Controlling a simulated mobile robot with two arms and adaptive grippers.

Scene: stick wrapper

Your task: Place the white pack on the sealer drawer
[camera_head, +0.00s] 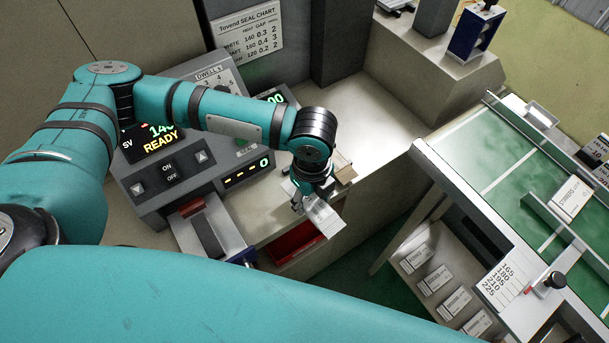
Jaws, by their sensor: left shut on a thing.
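My left gripper (308,205) is shut on a white pack (325,217), which hangs tilted below the fingers. Part of the pack is hidden by the gripper. The grey sealer (165,190) stands on the bench at left, its display reading READY. The sealer drawer (212,238) seems to be the tray-like part at the front of the sealer, with a red piece at its back and a blue end. The pack is to the right of this part and apart from it. My right gripper is not in view.
A red bin (293,243) sits low in the bench front, below the pack. A green-topped table (480,160) stands at right, with several small white packs (437,278) on a shelf below its edge. The bench top (365,115) behind my gripper is mostly clear.

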